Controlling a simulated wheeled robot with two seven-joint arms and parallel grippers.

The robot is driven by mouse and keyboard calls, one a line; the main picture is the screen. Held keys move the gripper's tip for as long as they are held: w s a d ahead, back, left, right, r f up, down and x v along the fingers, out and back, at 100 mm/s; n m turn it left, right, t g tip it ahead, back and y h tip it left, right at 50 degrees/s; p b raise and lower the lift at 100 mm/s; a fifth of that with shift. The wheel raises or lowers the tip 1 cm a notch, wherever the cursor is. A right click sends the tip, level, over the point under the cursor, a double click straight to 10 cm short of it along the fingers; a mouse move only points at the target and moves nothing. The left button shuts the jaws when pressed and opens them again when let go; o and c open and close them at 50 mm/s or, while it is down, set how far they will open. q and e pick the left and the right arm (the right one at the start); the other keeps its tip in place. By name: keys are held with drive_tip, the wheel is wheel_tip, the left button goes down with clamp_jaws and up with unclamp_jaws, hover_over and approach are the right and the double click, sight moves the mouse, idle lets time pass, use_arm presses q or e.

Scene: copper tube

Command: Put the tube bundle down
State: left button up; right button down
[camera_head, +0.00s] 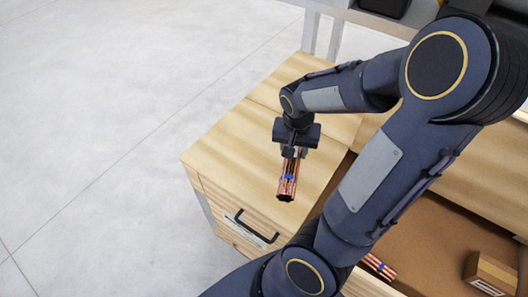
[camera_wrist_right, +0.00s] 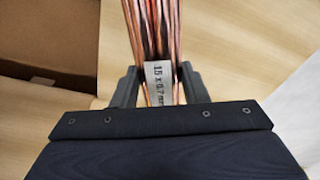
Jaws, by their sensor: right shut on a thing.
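The tube bundle (camera_head: 288,180) is a short bunch of copper-coloured tubes with a blue band. My right gripper (camera_head: 292,152) is shut on it, above the wooden cabinet top (camera_head: 232,137) near its front edge. I cannot tell whether the bundle touches the wood. In the right wrist view the bundle (camera_wrist_right: 150,30) runs up from between the two fingers (camera_wrist_right: 159,88), with a printed white label (camera_wrist_right: 158,78) between them. My left gripper is not in view.
Right of the cabinet top is a recessed brown bin (camera_head: 430,225). It holds another copper bundle (camera_head: 379,267) and a small cardboard box (camera_head: 490,272). A drawer with a dark handle (camera_head: 256,229) is below the top. The left part of the top is clear.

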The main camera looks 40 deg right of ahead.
drive_tip(key=w+a+f, duration=0.1)
drive_tip(key=w+f, duration=0.3)
drive_tip(key=w, duration=0.4)
hover_over(261, 157)
drive_tip(key=f, duration=0.4)
drive_tip(key=shift+s+a+f, duration=0.2)
drive_tip(key=shift+s+f, duration=0.1)
drive_tip(key=shift+w+f, duration=0.2)
drive_tip(key=shift+f, duration=1.6)
drive_tip(key=shift+f, duration=0.1)
drive_tip(key=c, duration=0.8)
unclamp_jaws()
drive_tip(key=shift+b, duration=0.3)
drive_tip(key=shift+c, duration=0.2)
